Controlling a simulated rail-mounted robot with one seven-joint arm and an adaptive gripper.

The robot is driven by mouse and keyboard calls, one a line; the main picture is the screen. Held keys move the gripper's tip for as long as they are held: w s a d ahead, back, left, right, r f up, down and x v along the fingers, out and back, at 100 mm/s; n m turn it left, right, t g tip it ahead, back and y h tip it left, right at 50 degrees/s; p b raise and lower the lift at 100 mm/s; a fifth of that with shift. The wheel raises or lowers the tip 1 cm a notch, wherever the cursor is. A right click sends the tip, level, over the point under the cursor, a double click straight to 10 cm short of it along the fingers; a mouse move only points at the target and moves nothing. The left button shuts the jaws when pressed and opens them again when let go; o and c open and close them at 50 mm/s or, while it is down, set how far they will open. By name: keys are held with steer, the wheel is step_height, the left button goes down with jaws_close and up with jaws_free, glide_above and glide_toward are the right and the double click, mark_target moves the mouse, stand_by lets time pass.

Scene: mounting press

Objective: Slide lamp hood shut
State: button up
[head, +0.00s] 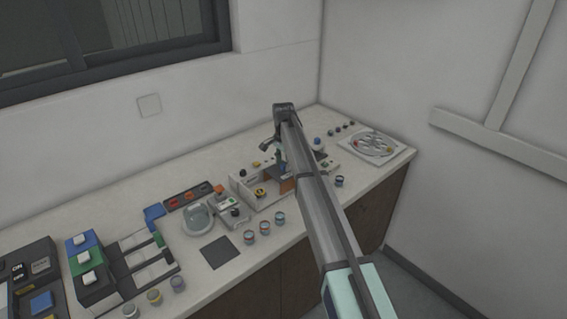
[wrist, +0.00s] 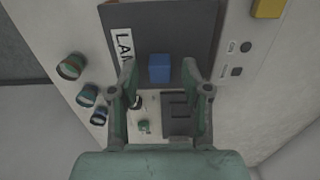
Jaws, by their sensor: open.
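A dark grey panel (wrist: 180,25), with a white label partly reading "LA", fills the upper middle of the wrist view; it appears to be the lamp hood. A blue block (wrist: 159,68) stands on its lower part, like a handle. My gripper (wrist: 159,72) is open, with one finger on each side of the block in the picture. Both fingers look clear of it; their height over it is hard to tell. Below the panel lies an uncovered pale area with a small green part (wrist: 144,126). In the head view my arm hides most of the hood.
Several small jars (wrist: 70,66) stand left of the panel. A pale strip with a yellow block (wrist: 268,8) runs along its right. In the head view, a round dial tray (head: 374,145) sits at the far right. Switch boxes (head: 88,265) crowd the counter's left. The wall is close behind.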

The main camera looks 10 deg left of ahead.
steer(key=shift+c, duration=0.4)
jaws_close()
steer(key=s+a+b, duration=0.1)
steer(key=s+a, duration=0.7)
steer(key=shift+s, duration=0.1)
steer(key=shift+o, duration=0.4)
jaws_free()
steer(key=shift+s+a, duration=0.1)
steer(key=shift+r, duration=0.1)
steer(key=shift+r, duration=0.25)
step_height(320, 180, up, 11)
steer(key=shift+r, duration=0.2)
